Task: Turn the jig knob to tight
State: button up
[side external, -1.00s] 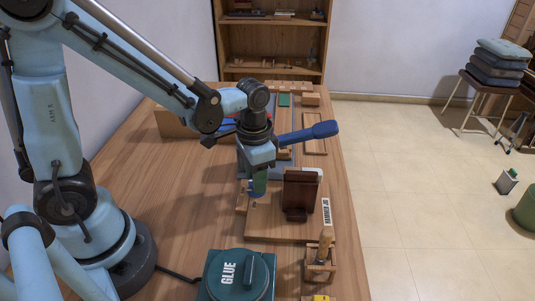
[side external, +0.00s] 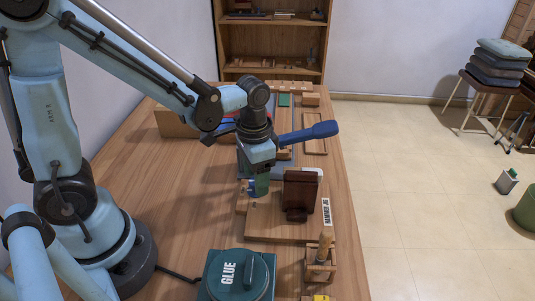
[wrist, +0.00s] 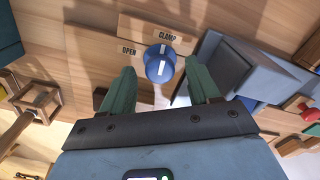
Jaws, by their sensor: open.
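The blue jig knob (wrist: 160,64) has a white pointer line and shows in the wrist view between the printed words OPEN (wrist: 129,51) and CLAMP (wrist: 167,35). Its line points up the picture, roughly toward CLAMP. My gripper (wrist: 160,66) is open, with one green finger on each side of the knob. Gaps show between fingers and knob, and I cannot tell any contact. In the side view my gripper (side external: 257,188) is low over the left part of the wooden jig board (side external: 265,227), and its fingers partly hide the knob.
A dark brown block (side external: 301,193) stands on the board just right of my gripper, beside a hammer jig label (side external: 326,211). A green glue pot (side external: 236,274) and a wooden tool holder (side external: 320,264) stand in front. The table's left-middle (side external: 190,205) is clear.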

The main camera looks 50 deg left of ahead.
notch_tip(320, 180, up, 12)
dwell(0.6)
jog(key=shift+s+f, duration=0.1)
jog(key=shift+f, duration=0.05)
jog(key=a+n+t, duration=0.1)
jog(key=t, duration=0.1)
jog(key=s+a+f+n+t, duration=0.1)
jog(key=t, duration=0.1)
jog(key=s+a+n+t, duration=0.1)
jog(key=t, duration=0.2)
jog(key=shift+s+a+f, duration=0.2)
jog(key=shift+s+a, duration=0.05)
dwell(0.9)
